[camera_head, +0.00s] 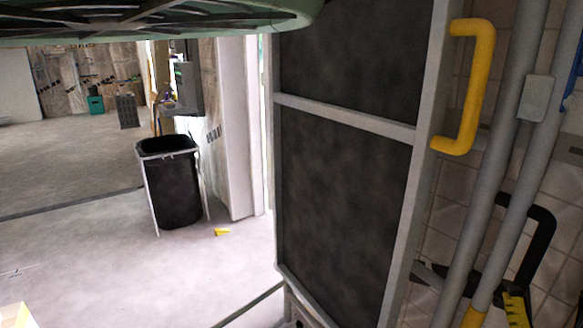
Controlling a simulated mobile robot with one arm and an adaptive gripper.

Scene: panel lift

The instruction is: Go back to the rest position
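A tall panel (345,190) with dark mottled infill and a grey metal frame stands upright at the centre right. A yellow bar handle (478,85) is fixed along the right side of its frame. I cannot make out my gripper anywhere in this view, and nothing is seen touching the handle.
Grey pipes (496,200) run at a slant in front of a tiled wall at the right, with black and yellow gear (515,305) low beside them. A black bin (174,188) and a small yellow item (222,232) are on the floor. A greenish structure (150,28) hangs overhead. Floor at the left is open.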

